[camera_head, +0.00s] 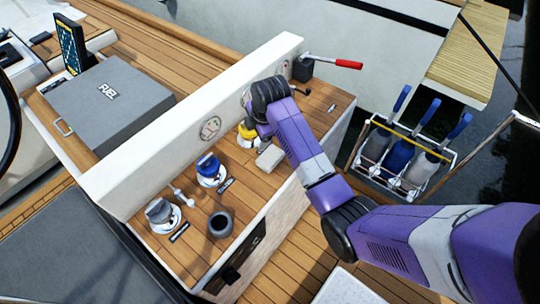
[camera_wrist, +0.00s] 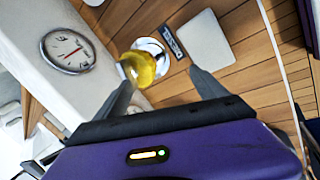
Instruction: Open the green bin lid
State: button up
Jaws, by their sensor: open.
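I see no green bin or green lid in either view. My gripper (camera_wrist: 162,80) is open and empty in the wrist view, its two dark fingers spread apart. A yellow knob-like piece (camera_wrist: 140,68) on a round shiny base shows near the left finger, and that finger partly overlaps it. The yellow piece also shows in the head view (camera_head: 246,131), beside my wrist, on the wooden counter. Whether the finger touches it, I cannot tell. In the head view my fingers are mostly hidden by my arm.
The wooden counter holds a blue-topped piece (camera_head: 209,167), a grey-topped piece (camera_head: 160,211), a dark cup (camera_head: 220,224) and a pale flat plate (camera_head: 269,158). A white wall with a gauge (camera_wrist: 68,50) rises behind. A red-handled lever (camera_head: 335,63) stands at the far end.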

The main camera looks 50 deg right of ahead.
aim_at(270, 156)
jog(key=s+n+g, duration=0.1)
jog(key=s+n+g+y, duration=0.1)
jog(key=s+n, duration=0.1)
jog(key=s+n+g, duration=0.1)
jog(key=s+g, duration=0.1)
jog(key=shift+d+r, duration=0.15)
jog(key=shift+r, duration=0.15)
jog(key=shift+s+f+n, duration=0.2)
jog(key=shift+n, duration=0.1)
jog(key=f, duration=0.2)
jog(key=f+p, duration=0.1)
jog(key=f, duration=0.4)
jog(key=shift+s+f, duration=0.15)
jog(key=shift+s, duration=0.15)
jog(key=shift+c, duration=0.4)
